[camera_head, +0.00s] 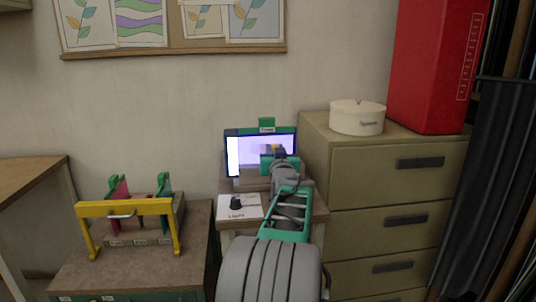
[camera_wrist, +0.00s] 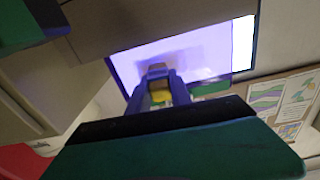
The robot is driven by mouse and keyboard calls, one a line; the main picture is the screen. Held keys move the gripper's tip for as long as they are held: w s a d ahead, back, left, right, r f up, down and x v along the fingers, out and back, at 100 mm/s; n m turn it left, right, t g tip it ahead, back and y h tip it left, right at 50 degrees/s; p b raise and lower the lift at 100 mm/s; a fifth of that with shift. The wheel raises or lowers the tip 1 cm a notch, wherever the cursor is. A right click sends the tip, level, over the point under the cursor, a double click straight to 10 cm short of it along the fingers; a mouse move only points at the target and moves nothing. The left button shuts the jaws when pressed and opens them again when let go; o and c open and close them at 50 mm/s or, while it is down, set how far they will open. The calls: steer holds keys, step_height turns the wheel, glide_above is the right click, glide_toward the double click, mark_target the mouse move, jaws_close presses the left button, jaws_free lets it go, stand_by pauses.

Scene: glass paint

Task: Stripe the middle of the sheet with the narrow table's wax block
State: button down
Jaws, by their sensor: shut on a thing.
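The sheet (camera_head: 256,143) is a glowing pale-purple panel in a dark frame, upright on the narrow table (camera_head: 271,213), with a bright white strip at its left end. In the wrist view the sheet (camera_wrist: 205,50) is tilted, and the white strip is on the right. My gripper (camera_head: 276,153) is in front of the sheet, right of its middle.
A white card with a black knob (camera_head: 237,203) lies at the narrow table's front left. A drawer cabinet (camera_head: 385,165) with a round cream box (camera_head: 357,117) and a red case (camera_head: 432,65) stands close on the right. A yellow-handled rack (camera_head: 125,209) is on the lower left cabinet.

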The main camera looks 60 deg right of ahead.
steer(key=shift+f+b, duration=0.1)
steer(key=shift+b, duration=0.4)
steer(key=shift+w+a+b, duration=0.6)
steer(key=shift+w+a, duration=0.65)
steer(key=shift+w, duration=0.2)
steer(key=shift+w+a+b, duration=0.75)
steer(key=shift+w+a, duration=0.6)
steer(key=shift+w, duration=0.1)
steer(key=b+v, duration=0.3)
steer(key=v, duration=0.3)
steer(key=shift+r+b, duration=0.25)
steer(key=shift+b, duration=0.15)
steer(key=shift+s, duration=0.15)
